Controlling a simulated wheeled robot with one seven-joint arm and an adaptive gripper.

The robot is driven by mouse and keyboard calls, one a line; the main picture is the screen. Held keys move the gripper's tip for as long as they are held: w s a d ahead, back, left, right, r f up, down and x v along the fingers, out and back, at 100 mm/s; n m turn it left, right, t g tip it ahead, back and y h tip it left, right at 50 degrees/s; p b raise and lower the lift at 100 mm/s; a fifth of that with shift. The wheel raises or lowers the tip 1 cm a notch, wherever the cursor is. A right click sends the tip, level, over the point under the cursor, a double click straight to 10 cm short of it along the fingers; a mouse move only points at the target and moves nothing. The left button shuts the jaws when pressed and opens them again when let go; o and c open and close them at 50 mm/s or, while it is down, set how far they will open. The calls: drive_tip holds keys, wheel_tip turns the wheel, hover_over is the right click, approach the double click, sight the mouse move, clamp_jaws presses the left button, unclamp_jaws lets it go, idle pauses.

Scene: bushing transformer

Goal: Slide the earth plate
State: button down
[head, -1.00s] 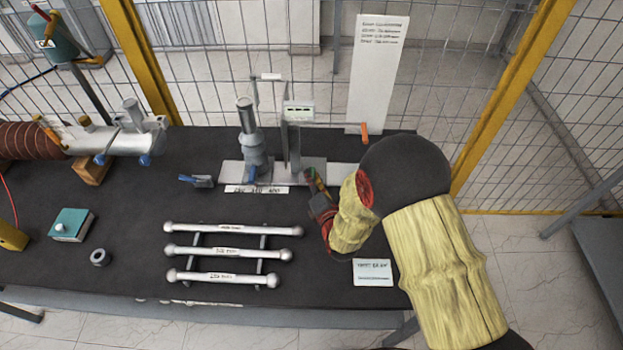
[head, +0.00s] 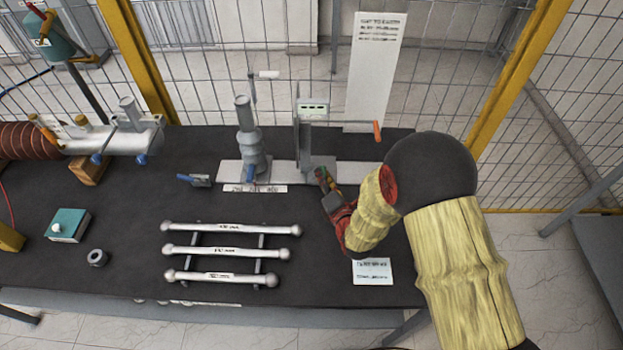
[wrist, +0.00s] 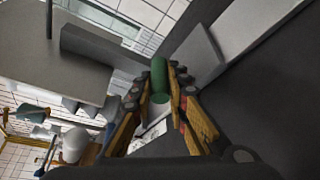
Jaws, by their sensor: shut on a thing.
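The earth plate (head: 297,135) is an upright grey plate with a small display box on top, standing on a pale metal rail (head: 355,174) at the back of the bench. A grey upright electrode post (head: 246,135) stands on the rail to its left, with a clear gap between them. My gripper (head: 322,177) is low at the plate's foot, on its right. In the wrist view, its fingers are shut on a green cylindrical handle (wrist: 159,76); a large grey plate face fills the upper left.
Three silver rods (head: 225,252) lie on a rack in front. A white card (head: 372,271) lies below my arm. A blue-handled part (head: 193,180) sits left of the rail. A tall white sign (head: 375,70) and wire fence stand behind.

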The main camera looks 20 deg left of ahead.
drive_tip(key=d, duration=0.2)
drive_tip(key=w+d+b, duration=0.1)
drive_tip(key=d, duration=0.2)
drive_tip(key=shift+w+d, duration=0.15)
drive_tip(key=shift+d, duration=0.2)
drive_tip(key=c, duration=1.8)
unclamp_jaws()
drive_tip(key=shift+d, duration=0.15)
drive_tip(key=shift+o, duration=0.4)
drive_tip(key=v, duration=1.2)
drive_tip(key=shift+f, duration=0.1)
